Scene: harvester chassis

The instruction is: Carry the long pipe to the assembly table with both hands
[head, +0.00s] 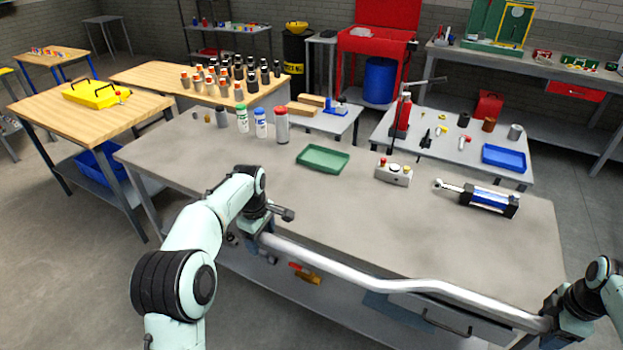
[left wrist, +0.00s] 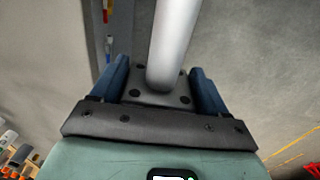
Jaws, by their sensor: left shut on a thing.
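The long pipe (head: 385,284) is a silvery tube with a slight bend. It spans between my two grippers along the near edge of the large grey table (head: 350,220). My left gripper (head: 257,232) is shut on its left end. In the left wrist view the pipe (left wrist: 172,45) runs up from between the blue fingers of my left gripper (left wrist: 160,85). My right gripper (head: 552,318), at the lower right, is around the pipe's right end and looks shut on it; its fingers are partly hidden. Which table is the assembly table is not marked.
On the grey table are a green tray (head: 323,158), a control box with buttons (head: 394,173), a blue cylinder (head: 490,199) and several bottles (head: 261,123). A drawer (head: 440,318) and lower shelf are below the pipe. Wooden tables stand at the left; open floor lies at lower left.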

